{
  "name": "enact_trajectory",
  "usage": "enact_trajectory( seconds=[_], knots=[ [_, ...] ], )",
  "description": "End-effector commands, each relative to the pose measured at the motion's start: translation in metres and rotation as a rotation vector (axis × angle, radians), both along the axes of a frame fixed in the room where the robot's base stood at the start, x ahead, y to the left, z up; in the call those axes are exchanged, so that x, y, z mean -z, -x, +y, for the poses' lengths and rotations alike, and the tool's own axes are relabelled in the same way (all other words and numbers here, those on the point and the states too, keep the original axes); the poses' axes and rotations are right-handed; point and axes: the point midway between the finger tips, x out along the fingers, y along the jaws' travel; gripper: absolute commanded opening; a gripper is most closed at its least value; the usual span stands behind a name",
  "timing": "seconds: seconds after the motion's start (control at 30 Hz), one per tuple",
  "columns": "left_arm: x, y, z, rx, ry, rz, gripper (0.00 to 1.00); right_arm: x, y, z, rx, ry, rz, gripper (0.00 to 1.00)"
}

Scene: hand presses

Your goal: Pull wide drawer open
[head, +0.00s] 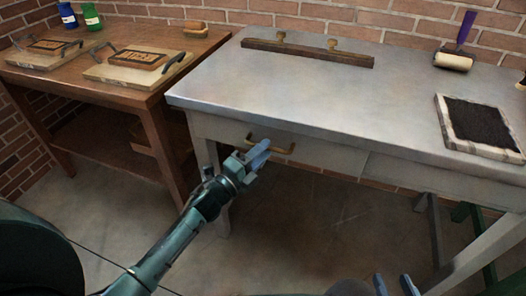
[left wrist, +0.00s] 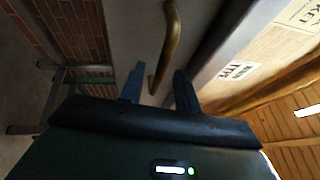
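The wide drawer (head: 325,155) is a grey front under the metal table top, and it looks shut. Its brass bar handle (head: 284,150) runs along the front and is partly hidden by my left gripper (head: 259,156). In the left wrist view the handle (left wrist: 169,45) shows as a curved bar. Its near end lies between the two spread fingers of my left gripper (left wrist: 160,86). The fingers are open; I cannot tell whether they touch the handle. My right gripper (head: 394,285) shows at the bottom edge with its blue fingertips apart, far from the drawer.
The grey table (head: 225,80) carries a wooden bar with brass knobs (head: 308,53), a roller (head: 456,50) and a black ink tray (head: 478,124). A brown wooden table (head: 70,88) with presses stands at left. The floor before the drawer is clear.

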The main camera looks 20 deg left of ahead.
Motion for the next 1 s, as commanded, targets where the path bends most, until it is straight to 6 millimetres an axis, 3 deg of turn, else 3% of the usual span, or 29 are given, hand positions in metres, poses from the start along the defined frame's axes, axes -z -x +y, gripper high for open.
enact_trajectory(
  seconds=[0.37,0.77,1.0],
  knots=[
    [-0.0008,-0.0059,-0.0029,0.000,0.000,0.001,0.32,0.0004,0.0000,0.0006,-0.001,0.001,0.001,0.36],
    [-0.0008,-0.0056,-0.0027,0.000,0.000,0.001,0.01,0.0004,-0.0001,0.0008,-0.002,0.000,0.000,0.36],
    [-0.0008,-0.0056,-0.0027,0.000,0.000,0.001,0.00,0.0004,0.0000,0.0009,-0.002,0.000,0.000,0.36]
  ],
)
